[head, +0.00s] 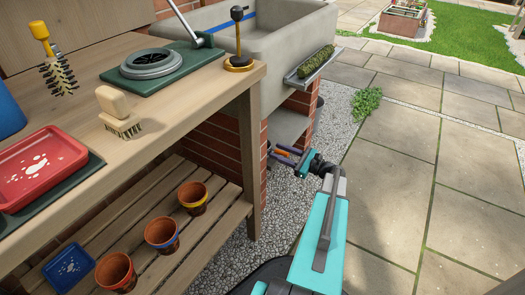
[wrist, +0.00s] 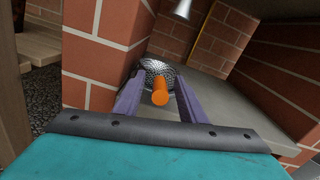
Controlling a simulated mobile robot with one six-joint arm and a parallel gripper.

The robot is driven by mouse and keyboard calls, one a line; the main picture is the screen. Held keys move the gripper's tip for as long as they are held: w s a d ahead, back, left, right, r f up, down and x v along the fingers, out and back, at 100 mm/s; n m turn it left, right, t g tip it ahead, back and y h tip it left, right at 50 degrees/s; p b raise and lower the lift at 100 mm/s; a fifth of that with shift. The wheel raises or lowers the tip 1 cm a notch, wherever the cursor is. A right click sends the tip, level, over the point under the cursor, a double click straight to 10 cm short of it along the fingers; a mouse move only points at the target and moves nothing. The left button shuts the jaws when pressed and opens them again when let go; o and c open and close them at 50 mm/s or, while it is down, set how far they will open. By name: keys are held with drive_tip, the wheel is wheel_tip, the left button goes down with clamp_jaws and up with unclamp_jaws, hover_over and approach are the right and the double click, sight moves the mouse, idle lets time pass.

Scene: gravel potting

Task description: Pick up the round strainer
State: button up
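The round strainer (wrist: 153,66) shows in the wrist view as a silvery perforated bowl with an orange handle (wrist: 160,94) pointing towards me. My gripper (wrist: 160,76) is open, with one purple finger on each side of the strainer. The handle lies between the fingers with a gap on both sides. In the head view my gripper (head: 284,154) reaches under the stone sink; the strainer's bowl cannot be made out there.
The grey ledge (wrist: 235,100) lies right of the strainer, between brick piers (wrist: 95,45). The stone sink (head: 280,50) is above. The wooden bench (head: 190,95) stands left, with terracotta pots (head: 162,232) on its lower shelf. Paving (head: 400,180) on the right is open.

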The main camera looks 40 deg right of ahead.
clamp_jaws()
drive_tip(key=shift+r, duration=0.15)
drive_tip(key=shift+r+p, duration=0.95)
drive_tip(key=shift+r, duration=0.25)
drive_tip(key=shift+s+d+r+p, duration=0.15)
drive_tip(key=shift+s+r+p, duration=0.05)
drive_tip(key=shift+r+p, duration=0.15)
drive_tip(key=shift+s+d+r+p, duration=0.15)
drive_tip(key=shift+r+p, duration=0.05)
drive_tip(key=shift+r, duration=0.1)
drive_tip(key=s+d+r+p, duration=0.1)
drive_tip(key=s+d+p, duration=0.4)
drive_tip(key=s+d, duration=0.3)
drive_tip(key=v, duration=0.4)
drive_tip(key=shift+s+a, duration=0.35)
